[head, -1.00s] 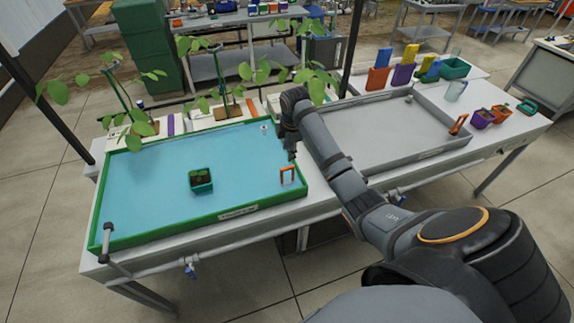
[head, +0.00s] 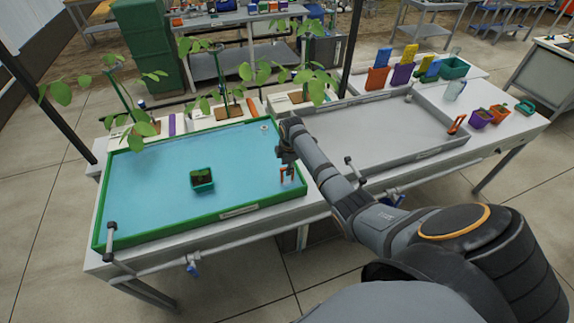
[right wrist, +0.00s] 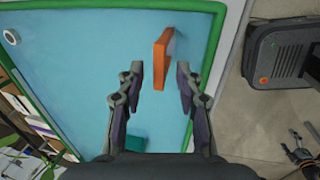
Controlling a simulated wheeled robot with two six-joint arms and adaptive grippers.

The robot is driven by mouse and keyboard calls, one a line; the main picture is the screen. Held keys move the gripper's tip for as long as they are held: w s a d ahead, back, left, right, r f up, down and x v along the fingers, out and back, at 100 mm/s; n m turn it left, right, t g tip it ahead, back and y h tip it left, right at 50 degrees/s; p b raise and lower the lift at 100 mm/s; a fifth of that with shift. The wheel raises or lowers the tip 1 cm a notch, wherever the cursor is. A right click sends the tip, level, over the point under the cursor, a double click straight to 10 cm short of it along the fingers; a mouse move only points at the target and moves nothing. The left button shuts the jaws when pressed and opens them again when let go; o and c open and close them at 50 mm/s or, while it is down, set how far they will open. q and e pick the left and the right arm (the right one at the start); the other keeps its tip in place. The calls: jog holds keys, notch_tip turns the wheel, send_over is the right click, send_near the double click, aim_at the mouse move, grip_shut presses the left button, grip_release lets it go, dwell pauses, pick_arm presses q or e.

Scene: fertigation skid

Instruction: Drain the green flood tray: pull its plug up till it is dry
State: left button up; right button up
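The green flood tray (head: 183,226) holds blue water across its floor. Its orange plug handle (head: 287,174) stands up near the tray's right front corner. My right gripper (head: 285,160) is over the handle in the head view. In the right wrist view my right gripper (right wrist: 159,75) is open, and the orange handle (right wrist: 162,58) stands between and just beyond its fingertips, closer to the left finger. No grip on it shows. What seems to be my left gripper (right wrist: 302,152) shows at the right wrist view's lower right edge, too small to read.
A white round fitting (head: 264,127) is at the tray's back right. Leafy plants overhang the back edge.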

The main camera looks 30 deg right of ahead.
jog(key=shift+c, duration=0.2)
grip_shut()
notch_tip(320, 180, up, 4)
jog(key=p, duration=0.3)
jog(key=shift+f+p, duration=0.15)
jog(key=shift+p, duration=0.25)
jog(key=shift+w+f, duration=0.2)
jog(key=shift+c, duration=1.1)
grip_release()
jog(key=shift+r, duration=0.15)
jog(key=shift+o, duration=1.3)
jog(key=shift+s, duration=0.2)
notch_tip(320, 180, up, 12)
jog(key=s, duration=0.2)
jog(key=shift+a, duration=0.3)
